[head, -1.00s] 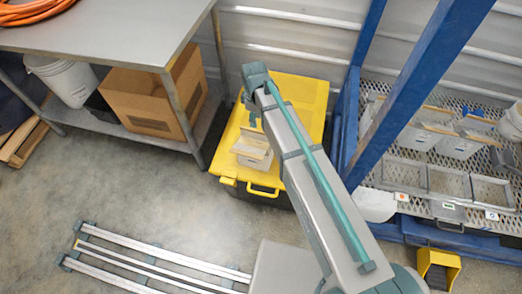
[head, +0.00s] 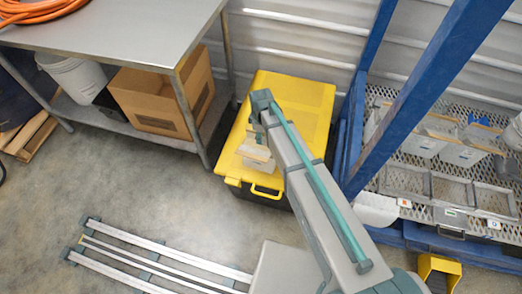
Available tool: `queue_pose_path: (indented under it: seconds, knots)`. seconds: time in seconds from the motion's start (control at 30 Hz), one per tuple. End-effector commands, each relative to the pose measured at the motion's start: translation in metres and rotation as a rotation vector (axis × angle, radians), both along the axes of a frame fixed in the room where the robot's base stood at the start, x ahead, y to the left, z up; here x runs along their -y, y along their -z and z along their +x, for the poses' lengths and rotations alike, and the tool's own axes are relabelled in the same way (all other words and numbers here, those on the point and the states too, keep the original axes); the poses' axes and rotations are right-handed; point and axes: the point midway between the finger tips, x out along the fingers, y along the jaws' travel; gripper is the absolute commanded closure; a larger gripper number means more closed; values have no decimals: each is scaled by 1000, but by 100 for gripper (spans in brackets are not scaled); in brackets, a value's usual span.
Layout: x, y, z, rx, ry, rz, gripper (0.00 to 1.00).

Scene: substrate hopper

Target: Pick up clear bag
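A pale, see-through bag-like container (head: 254,158) with a tan strip along its top shows over the front of the yellow lid of a tote (head: 305,90). Similar clear bags with tan top strips, a left one (head: 420,143) and a right one (head: 463,154), stand in the blue rack at right. My gripper (head: 261,136) is at the far end of my arm, pointing down just above the pale container on the yellow lid. It is small and partly hidden by my arm, so I cannot tell whether its fingers are open or touch the container.
A metal table (head: 110,30) with a cardboard box (head: 150,115) and white bucket (head: 70,75) beneath stands at left. The blue rack post (head: 430,85) rises right of my arm. Shallow frames (head: 450,188) lie on the mesh shelf. Rails (head: 160,262) lie on the floor, otherwise clear there.

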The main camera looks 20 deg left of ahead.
Motion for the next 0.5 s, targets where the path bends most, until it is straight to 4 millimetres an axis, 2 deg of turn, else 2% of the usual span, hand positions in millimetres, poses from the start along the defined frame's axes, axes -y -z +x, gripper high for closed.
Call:
queue_pose_path:
  seconds: [0.1, 0.3, 0.37, 0.5]
  knots:
    - [0, 8, 0, -1, 0, -1, 62]
    - [0, 9, 0, 0, 0, 0, 62]
    - [0, 9, 0, 0, 0, 0, 71]
    - [0, 9, 0, 0, 0, 0, 94]
